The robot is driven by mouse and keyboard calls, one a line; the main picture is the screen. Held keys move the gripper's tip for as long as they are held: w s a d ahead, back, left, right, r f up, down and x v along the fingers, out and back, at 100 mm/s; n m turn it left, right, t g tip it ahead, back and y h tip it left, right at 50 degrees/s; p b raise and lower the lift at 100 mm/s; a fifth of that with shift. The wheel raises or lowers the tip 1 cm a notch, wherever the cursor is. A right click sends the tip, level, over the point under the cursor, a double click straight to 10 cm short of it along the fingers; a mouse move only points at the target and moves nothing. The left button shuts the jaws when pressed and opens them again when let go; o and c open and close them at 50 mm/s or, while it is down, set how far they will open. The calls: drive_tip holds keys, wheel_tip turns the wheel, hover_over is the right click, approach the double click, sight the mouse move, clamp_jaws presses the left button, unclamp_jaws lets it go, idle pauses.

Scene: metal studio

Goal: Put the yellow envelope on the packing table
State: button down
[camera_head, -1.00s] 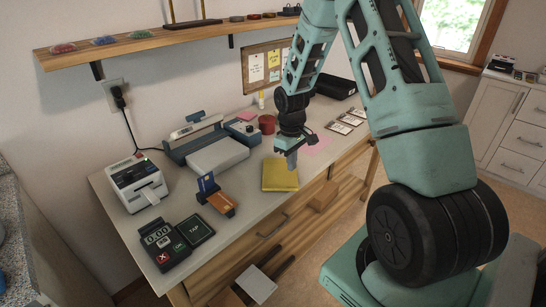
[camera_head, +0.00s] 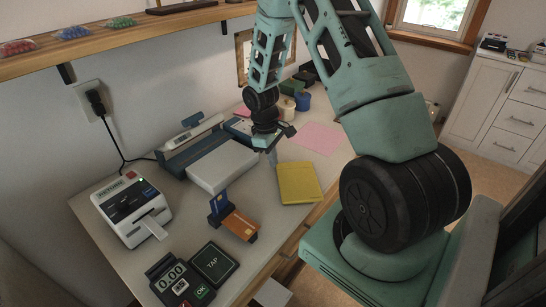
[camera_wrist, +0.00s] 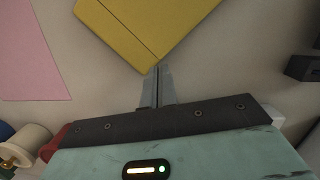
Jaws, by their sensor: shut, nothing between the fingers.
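The yellow envelope (camera_head: 299,183) lies flat on the light-topped table (camera_head: 262,202), near its front edge. In the wrist view the envelope (camera_wrist: 150,25) lies beyond my fingertips, with one corner close to them. My gripper (camera_head: 271,160) is above the table, just behind and to the left of the envelope. In the wrist view its two fingers (camera_wrist: 158,72) are together with nothing between them. The fingertips appear apart from the envelope, though their exact height is hard to tell.
A pink sheet (camera_head: 318,137) lies to the right of the gripper.

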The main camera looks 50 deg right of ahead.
sight(288, 174)
drive_tip(key=s+d, duration=0.1)
drive_tip(key=s, duration=0.2)
drive_tip(key=s+p, duration=0.1)
drive_tip(key=s, duration=0.2)
drive_tip(key=s+d, duration=0.1)
drive_tip(key=s, duration=0.2)
drive_tip(key=shift+d, duration=0.3)
drive_tip(key=shift+f, duration=0.8)
drive_tip(key=shift+f, duration=0.1)
drive_tip(key=shift+w+a+p, duration=0.15)
drive_tip(key=shift+w+a, duration=0.1)
drive_tip(key=shift+w, duration=0.4)
drive_tip(key=shift+w+a+p, duration=0.1)
drive_tip(key=shift+w+a, duration=0.1)
drive_tip(key=shift+w, duration=0.5)
drive_tip(key=shift+w+a+p, duration=0.15)
drive_tip(key=shift+w+a, duration=0.1)
drive_tip(key=shift+w, duration=0.4)
